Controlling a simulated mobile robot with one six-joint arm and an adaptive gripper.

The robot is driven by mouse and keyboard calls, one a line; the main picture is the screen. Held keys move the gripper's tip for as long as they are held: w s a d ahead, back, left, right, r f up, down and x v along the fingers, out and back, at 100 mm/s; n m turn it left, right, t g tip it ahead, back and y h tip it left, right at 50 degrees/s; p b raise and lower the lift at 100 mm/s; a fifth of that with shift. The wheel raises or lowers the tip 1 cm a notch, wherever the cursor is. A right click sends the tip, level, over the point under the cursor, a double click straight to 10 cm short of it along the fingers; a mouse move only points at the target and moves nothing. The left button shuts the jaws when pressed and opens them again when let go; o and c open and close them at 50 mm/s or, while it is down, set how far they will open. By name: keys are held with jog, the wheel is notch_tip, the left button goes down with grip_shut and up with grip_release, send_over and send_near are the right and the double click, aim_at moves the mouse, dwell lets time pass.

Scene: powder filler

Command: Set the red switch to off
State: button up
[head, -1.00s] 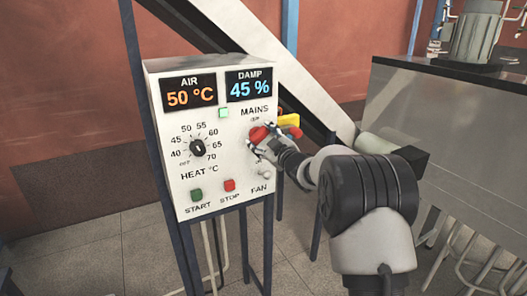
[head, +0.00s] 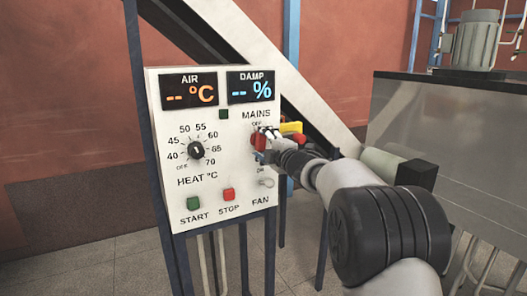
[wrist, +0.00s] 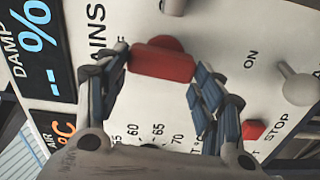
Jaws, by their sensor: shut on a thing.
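The red switch (head: 258,139) is the MAINS knob at the upper right of the white control panel. In the wrist view, the red switch (wrist: 162,64) has its handle lined up along the OFF-ON direction, upright on the panel. My gripper (head: 267,141) is at the switch and partly covers it in the head view. The AIR display (head: 189,92) and DAMP display (head: 250,88) show dashes. The small lamp (head: 224,114) beside MAINS is dark.
The panel also carries a HEAT dial (head: 196,150), a green START button (head: 193,203), a red STOP button (head: 228,194) and a FAN toggle (head: 266,182) below the switch. A yellow part (head: 291,127) is just behind the panel's right edge.

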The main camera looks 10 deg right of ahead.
jog(key=shift+n+b, duration=0.4)
jog(key=shift+n, duration=0.2)
jog(key=o, duration=1)
jog(key=shift+o, duration=0.2)
jog(key=v, duration=1.2)
